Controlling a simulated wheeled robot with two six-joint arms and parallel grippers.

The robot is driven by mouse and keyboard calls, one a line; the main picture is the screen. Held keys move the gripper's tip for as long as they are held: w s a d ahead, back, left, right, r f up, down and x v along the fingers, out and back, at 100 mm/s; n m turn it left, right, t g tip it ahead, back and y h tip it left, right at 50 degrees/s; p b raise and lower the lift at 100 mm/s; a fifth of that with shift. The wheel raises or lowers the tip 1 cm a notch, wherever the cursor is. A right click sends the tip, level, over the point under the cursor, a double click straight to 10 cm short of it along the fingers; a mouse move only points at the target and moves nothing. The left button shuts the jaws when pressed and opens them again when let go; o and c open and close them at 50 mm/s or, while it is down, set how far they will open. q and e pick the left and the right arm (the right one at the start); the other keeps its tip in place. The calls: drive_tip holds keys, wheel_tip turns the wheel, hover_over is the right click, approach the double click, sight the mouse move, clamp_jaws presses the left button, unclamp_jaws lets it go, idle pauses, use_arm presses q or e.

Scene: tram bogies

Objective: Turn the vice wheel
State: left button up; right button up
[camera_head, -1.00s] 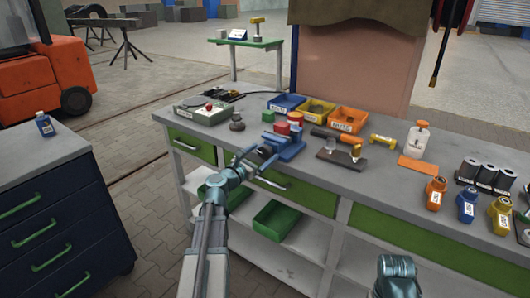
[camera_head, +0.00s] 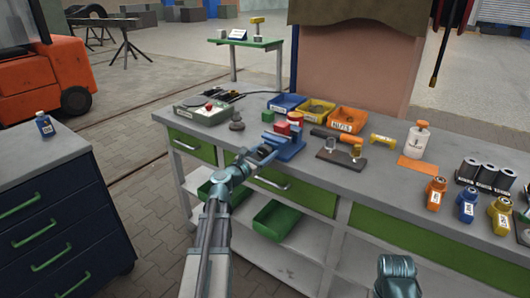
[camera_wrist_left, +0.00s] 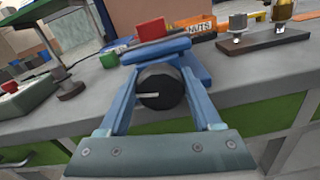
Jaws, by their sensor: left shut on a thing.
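The vice (camera_head: 291,148) is blue with a red block between its jaws and sits at the front edge of the grey workbench. Its dark round wheel (camera_wrist_left: 161,87) faces me, with a pale line on its face, in the left wrist view. My left gripper (camera_head: 264,153) is at the front of the vice, its blue fingers on either side of the wheel and shut on it. In the head view the gripper hides most of the wheel. Only a part of my right arm shows at the bottom; its gripper is out of view.
A green block (camera_head: 267,116), a dark round-based stand (camera_head: 237,125) and a control box (camera_head: 201,112) are left of the vice. Blue, yellow and orange bins (camera_head: 346,121) stand behind. A dark plate (camera_head: 341,158) lies to the right. Green drawers are below the bench top.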

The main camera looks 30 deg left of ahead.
use_arm(q)
drive_tip(key=shift+m, duration=0.4)
drive_tip(key=m, duration=0.5)
drive_tip(key=shift+d+f+m, duration=0.1)
drive_tip(key=shift+d+m, duration=0.05)
drive_tip(key=shift+m, duration=0.15)
drive_tip(key=m, duration=0.5)
drive_tip(key=shift+d+f, duration=0.1)
drive_tip(key=shift+m, duration=0.4)
drive_tip(key=o, duration=1.4)
drive_tip(key=shift+c, duration=0.2)
